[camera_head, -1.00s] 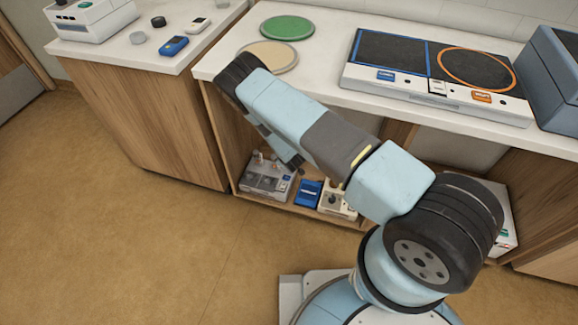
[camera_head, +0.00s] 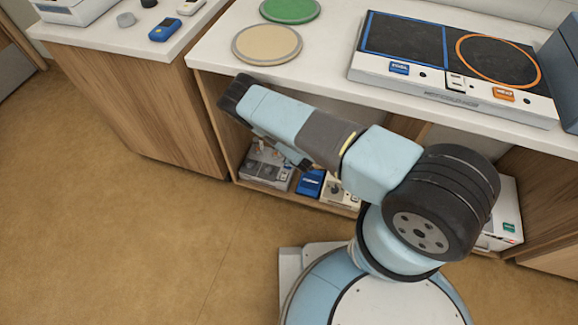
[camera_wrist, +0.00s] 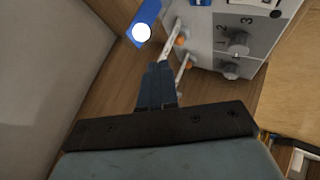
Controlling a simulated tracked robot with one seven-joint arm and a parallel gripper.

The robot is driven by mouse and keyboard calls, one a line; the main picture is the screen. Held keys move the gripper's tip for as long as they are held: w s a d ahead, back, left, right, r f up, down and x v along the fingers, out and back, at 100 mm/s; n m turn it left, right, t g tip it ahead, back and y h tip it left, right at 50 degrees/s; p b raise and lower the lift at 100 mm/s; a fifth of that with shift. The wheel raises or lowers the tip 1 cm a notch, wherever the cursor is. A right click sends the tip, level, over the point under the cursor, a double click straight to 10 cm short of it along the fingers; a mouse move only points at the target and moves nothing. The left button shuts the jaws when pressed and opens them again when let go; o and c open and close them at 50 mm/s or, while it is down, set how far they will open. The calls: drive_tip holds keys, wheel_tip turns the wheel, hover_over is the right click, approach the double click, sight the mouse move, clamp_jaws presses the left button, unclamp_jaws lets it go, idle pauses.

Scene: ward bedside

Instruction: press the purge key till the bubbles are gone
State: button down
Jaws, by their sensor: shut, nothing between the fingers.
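No key marked purge can be read in either view, and no bubbles can be made out. In the wrist view my gripper (camera_wrist: 156,86) is shut and empty, its fingers pointing at the shelf devices. A grey device (camera_wrist: 205,45) with numbered knobs and orange-tipped levers is just beyond the fingertips, to the right. A blue item (camera_wrist: 148,14) with a bright white disc is beyond them, slightly left. In the head view a grey knobbed device (camera_head: 262,170), a blue device (camera_head: 309,184) and a cream device (camera_head: 338,190) sit on the low shelf, partly behind my arm.
The worktop (camera_head: 215,52) above the shelf holds a green disc (camera_head: 290,9), a beige disc (camera_head: 267,44) and a two-zone plate unit (camera_head: 455,95). A white box (camera_head: 505,215) is at the shelf's right. The floor at left is clear.

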sight(288, 167)
drive_tip(key=shift+s+a+f, duration=0.1)
drive_tip(key=shift+f, duration=4.2)
drive_tip(key=shift+f, duration=0.7)
drive_tip(key=shift+r, duration=0.8)
drive_tip(key=shift+r, duration=2.5)
